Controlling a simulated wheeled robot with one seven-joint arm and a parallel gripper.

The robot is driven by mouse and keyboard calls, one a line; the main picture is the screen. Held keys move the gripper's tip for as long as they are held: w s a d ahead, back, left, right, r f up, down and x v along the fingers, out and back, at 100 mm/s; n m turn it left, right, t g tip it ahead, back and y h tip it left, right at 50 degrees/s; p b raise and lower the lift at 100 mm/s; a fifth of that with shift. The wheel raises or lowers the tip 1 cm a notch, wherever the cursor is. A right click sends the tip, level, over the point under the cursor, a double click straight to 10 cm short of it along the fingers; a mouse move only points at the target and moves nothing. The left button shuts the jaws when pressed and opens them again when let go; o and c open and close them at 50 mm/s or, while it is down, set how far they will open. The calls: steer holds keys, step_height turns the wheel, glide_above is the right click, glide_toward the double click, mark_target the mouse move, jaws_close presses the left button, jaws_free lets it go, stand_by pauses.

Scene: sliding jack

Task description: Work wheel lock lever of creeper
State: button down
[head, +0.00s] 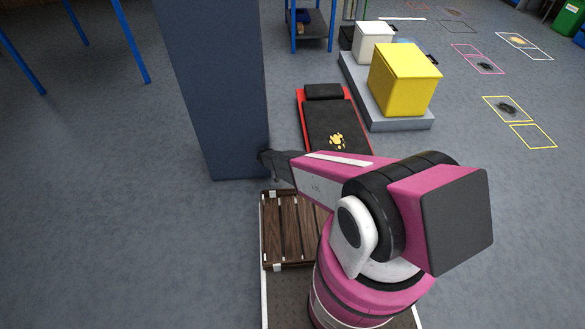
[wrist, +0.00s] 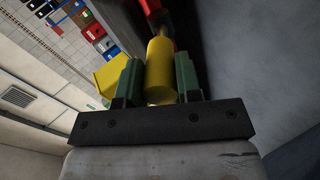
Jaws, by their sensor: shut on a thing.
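The creeper (head: 322,121) is a low red-edged board with a black pad, a headrest and a yellow paw mark. It lies on the floor at the upper middle of the head view, its near end hidden behind my arm. In the wrist view, my gripper (wrist: 159,75) has its two green fingers on either side of a yellow cylindrical lever grip (wrist: 159,62), shut on it. Red parts show just beyond the grip. In the head view my gripper's fingers and the lever are hidden; only the dark wrist end shows, beside the pillar's foot.
A blue-grey pillar (head: 215,90) stands close at my wrist's left. A grey platform (head: 400,122) with a yellow box (head: 403,80) and a white box (head: 373,42) stands right of the creeper. A slatted wooden deck (head: 287,230) lies below my arm.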

steer(key=c, duration=0.8)
jaws_free()
steer(key=shift+a+f, duration=0.1)
steer(key=v, duration=1)
steer(key=shift+a+r, duration=0.25)
steer(key=shift+a, duration=0.05)
